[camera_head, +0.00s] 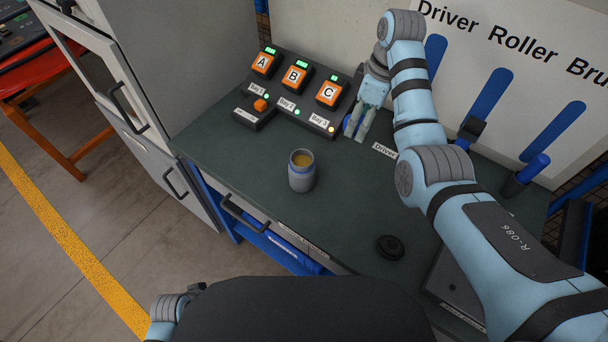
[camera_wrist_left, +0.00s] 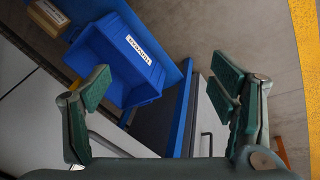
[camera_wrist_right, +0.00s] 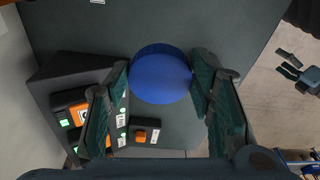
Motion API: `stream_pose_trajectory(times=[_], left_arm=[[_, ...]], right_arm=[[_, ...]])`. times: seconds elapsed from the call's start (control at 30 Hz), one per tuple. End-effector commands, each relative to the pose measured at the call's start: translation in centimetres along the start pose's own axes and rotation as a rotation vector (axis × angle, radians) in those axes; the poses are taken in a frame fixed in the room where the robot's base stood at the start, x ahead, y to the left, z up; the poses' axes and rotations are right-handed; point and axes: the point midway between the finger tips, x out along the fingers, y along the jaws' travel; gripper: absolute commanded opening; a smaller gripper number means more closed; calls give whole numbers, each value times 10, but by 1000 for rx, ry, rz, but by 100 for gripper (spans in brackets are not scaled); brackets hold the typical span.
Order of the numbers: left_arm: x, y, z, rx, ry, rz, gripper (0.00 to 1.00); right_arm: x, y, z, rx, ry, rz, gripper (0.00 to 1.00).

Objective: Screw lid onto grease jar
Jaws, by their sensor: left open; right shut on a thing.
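The grease jar (camera_head: 302,171) stands upright and open on the dark bench in the head view, with yellowish grease inside. My right gripper (camera_head: 356,127) is behind it and to the right, pointing down beside the button panel. A black ribbed disc (camera_head: 390,247) lies at the bench front. My left gripper (camera_wrist_left: 162,72) is open and empty, away from the bench top.
The button panel (camera_head: 298,88) with A, B and C stands at the bench back. A tool board (camera_head: 500,70) and a blue-handled tool (camera_head: 530,170) are to the right. A blue bin (camera_wrist_left: 118,58) shows in the left wrist view. The bench around the jar is clear.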

Motion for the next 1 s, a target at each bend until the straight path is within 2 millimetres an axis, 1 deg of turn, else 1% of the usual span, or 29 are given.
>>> stream_pose_trajectory(times=[0.03, 0.07, 0.1, 0.17, 0.2, 0.27, 0.3, 0.37, 0.4, 0.47, 0.5, 0.6, 0.7, 0.8, 1.0], left_arm=[[-7, 15, -7, -34, 8, 52, 78], [-14, 27, -11, -68, 7, 93, 78], [-21, 43, -16, -128, -1, 154, 78], [-29, 69, -25, -244, -25, 259, 78], [-33, 87, -33, -337, -51, 335, 78], [-39, 113, -48, -497, -105, 454, 78], [-44, 130, -60, -617, -151, 538, 78], [-54, 155, -81, -815, -240, 666, 78], [-62, 170, -97, -953, -313, 749, 78], [-75, 188, -122, -1157, -434, 866, 78], [-85, 196, -139, -1284, -521, 936, 78], [-108, 209, -178, -1543, -731, 1072, 78], [-122, 212, -200, -1687, -871, 1143, 78], [-128, 211, -208, -1738, -924, 1166, 78], [-128, 210, -208, -1740, -923, 1167, 78]], right_arm=[[5, -14, -21, -97, 5, -12, 41], [5, -21, -31, -154, 6, -19, 41], [5, -30, -43, -219, 5, -26, 41], [4, -40, -57, -298, 6, -37, 41], [5, -44, -65, -340, 6, -42, 41], [5, -49, -74, -390, 5, -51, 41], [6, -52, -79, -419, 5, -55, 41], [6, -56, -84, -454, 5, -61, 41], [7, -58, -88, -476, 4, -65, 41], [7, -62, -92, -506, 5, -69, 41], [7, -64, -95, -526, 6, -71, 41], [7, -70, -100, -565, 6, -76, 41], [7, -73, -103, -588, 7, -79, 41], [7, -74, -105, -598, 8, -79, 41], [6, -75, -106, -599, 8, -80, 41]])
